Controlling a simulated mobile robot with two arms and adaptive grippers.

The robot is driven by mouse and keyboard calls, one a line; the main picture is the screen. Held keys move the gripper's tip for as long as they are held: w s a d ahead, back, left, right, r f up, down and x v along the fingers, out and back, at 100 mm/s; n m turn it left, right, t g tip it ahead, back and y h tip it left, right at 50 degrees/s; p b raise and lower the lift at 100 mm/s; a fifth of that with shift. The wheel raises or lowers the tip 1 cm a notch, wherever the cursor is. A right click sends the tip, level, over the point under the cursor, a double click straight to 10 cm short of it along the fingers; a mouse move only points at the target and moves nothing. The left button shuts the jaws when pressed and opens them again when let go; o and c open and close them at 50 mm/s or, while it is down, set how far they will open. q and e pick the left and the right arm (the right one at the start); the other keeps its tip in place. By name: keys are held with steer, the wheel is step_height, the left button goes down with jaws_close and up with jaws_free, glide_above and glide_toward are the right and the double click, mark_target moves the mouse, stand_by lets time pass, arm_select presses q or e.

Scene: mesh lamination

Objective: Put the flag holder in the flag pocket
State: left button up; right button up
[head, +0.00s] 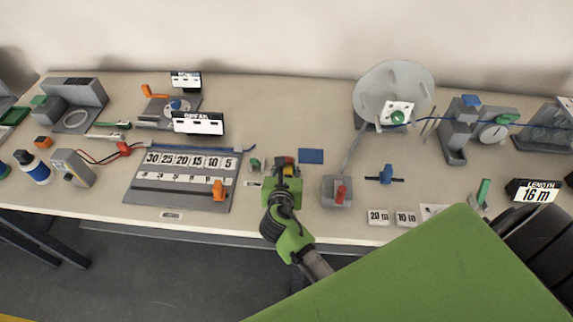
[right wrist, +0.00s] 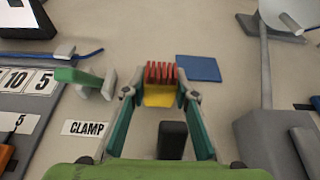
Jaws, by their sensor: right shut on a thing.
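My right gripper (head: 284,166) reaches over the front middle of the bench. In the right wrist view its two fingers (right wrist: 160,92) are closed on the sides of a small piece with a red ribbed top and a yellow face (right wrist: 159,96). This piece may be the flag holder; it also shows at the fingertips in the head view (head: 284,160). I cannot tell whether it touches the bench. I cannot tell for certain which thing is the flag pocket. A flat blue pad (right wrist: 198,68) lies just beyond and right of the piece. My left gripper is not in view.
Further left is the grey numbered board (head: 185,190). A grey block with a red knob (head: 337,198) stands to the right. Bare bench shows behind the blue pad.

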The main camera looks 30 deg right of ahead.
steer(key=shift+f, duration=0.15)
steer(key=o, duration=1.1)
